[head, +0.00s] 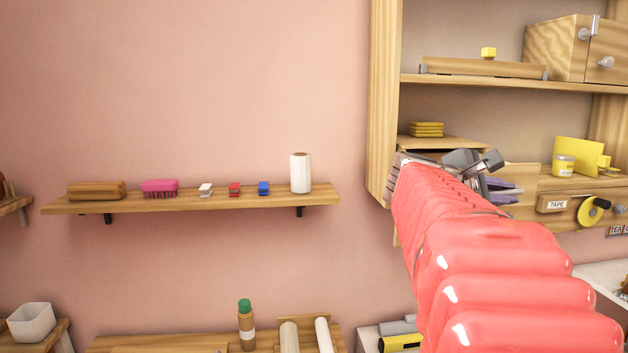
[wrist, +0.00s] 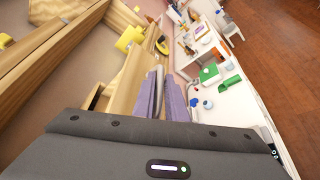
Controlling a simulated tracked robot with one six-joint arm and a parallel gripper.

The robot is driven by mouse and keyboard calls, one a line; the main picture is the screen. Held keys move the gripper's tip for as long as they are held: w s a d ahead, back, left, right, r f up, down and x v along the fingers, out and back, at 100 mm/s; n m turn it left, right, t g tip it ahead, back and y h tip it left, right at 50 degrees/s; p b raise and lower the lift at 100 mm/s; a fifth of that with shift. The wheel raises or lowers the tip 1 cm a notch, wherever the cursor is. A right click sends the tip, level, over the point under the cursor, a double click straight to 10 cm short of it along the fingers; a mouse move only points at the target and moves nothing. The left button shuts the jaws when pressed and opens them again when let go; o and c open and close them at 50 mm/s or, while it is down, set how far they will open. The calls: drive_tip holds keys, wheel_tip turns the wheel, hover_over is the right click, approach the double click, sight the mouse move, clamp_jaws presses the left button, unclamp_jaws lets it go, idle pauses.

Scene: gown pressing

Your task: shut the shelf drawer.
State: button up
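The shelf drawer is in the wooden wall shelf at the right of the head view. Its light wood front (head: 521,178) shows just right of my gripper (head: 500,190), and my arm hides much of it. In the wrist view the drawer front (wrist: 126,82) stands out from the shelf with a gap behind it, so the drawer looks partly open.
A can (head: 563,165), a box labelled TAPE (head: 553,203) and a yellow tape roll (head: 592,211) are to the right. A wall shelf (head: 200,203) with small items is left. The wall between is clear.

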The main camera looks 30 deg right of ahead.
clamp_jaws()
drive_tip(key=shift+f, duration=0.15)
drive_tip(key=shift+w, duration=0.1)
